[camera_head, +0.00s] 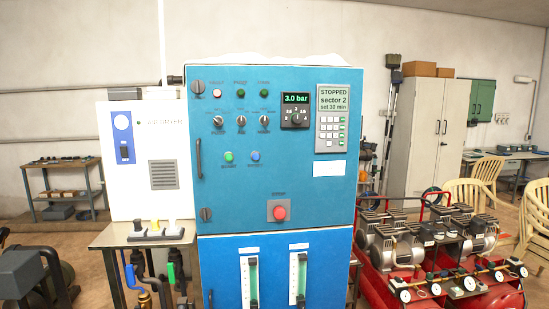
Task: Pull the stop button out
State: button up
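The stop button (279,212) is a red round mushroom head on a grey square plate. It sits low on the blue control cabinet door (240,185), right of centre, with a small label above it. From this frontal view I cannot tell how far it stands out. A grey panel (332,118) at the cabinet's upper right reads "STOPPED sector 2 set 30 min". A small display (295,98) reads 3.0 bar. My gripper is not in view.
A green button (228,157) and a blue button (255,156) sit above left of the stop button. A white box (137,185) and a bench with valves stand left. Red compressors (440,245) crowd the right. Nothing visibly blocks the cabinet front.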

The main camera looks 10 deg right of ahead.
aim_at(279, 212)
jog(key=i+j, duration=1.45)
jog(key=i, duration=0.15)
jog(key=l+z, duration=0.05)
jog(key=l, duration=0.05)
